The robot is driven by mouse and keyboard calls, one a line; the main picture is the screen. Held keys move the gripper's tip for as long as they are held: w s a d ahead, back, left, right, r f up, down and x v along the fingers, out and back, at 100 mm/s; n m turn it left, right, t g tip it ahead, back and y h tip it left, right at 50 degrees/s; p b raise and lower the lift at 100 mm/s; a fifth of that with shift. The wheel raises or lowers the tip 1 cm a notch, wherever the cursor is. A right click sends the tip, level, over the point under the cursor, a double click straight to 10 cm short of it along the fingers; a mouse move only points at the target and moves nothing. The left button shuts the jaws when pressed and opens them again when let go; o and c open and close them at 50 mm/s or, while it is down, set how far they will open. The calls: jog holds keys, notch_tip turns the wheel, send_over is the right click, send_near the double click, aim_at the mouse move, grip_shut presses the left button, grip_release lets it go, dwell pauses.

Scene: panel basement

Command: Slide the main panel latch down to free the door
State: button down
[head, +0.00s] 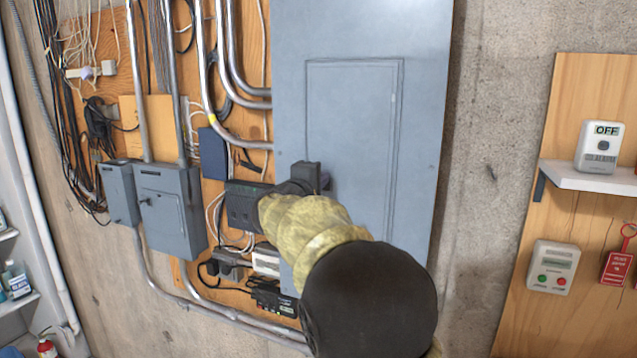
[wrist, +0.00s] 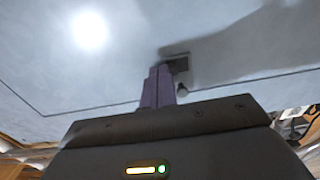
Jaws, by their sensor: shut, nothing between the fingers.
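The main panel (head: 290,60) is a tall grey metal box front on the wall, with a door (head: 352,110) that looks shut in its frame. My gripper (head: 325,180) is at the door's left edge, about mid-height, and hides that part in the head view. In the wrist view my gripper (wrist: 158,88) shows its purple-grey fingers shut together with nothing between them. The latch (wrist: 178,62) shows there as a small dark square just beyond and right of the fingertips. The fingertips are close to it; I cannot tell whether they touch. A small rounded grey piece (wrist: 182,89) sits beside the fingers.
Metal conduits (head: 231,110) and smaller grey boxes (head: 170,215) crowd the left side. Bare concrete (head: 495,150) lies right of the panel. Further right, a wooden board holds a shelf (head: 595,178), a device reading OFF (head: 600,147), a button box (head: 553,268) and a red tag (head: 616,268).

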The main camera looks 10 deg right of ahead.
jog(key=shift+f+b, duration=0.6)
jog(key=shift+b, duration=0.1)
dwell(0.5)
jog(key=shift+r, duration=0.25)
dwell(0.4)
jog(key=shift+b, duration=0.3)
jog(key=b+v, duration=0.4)
jog(key=v, duration=0.3)
dwell(0.5)
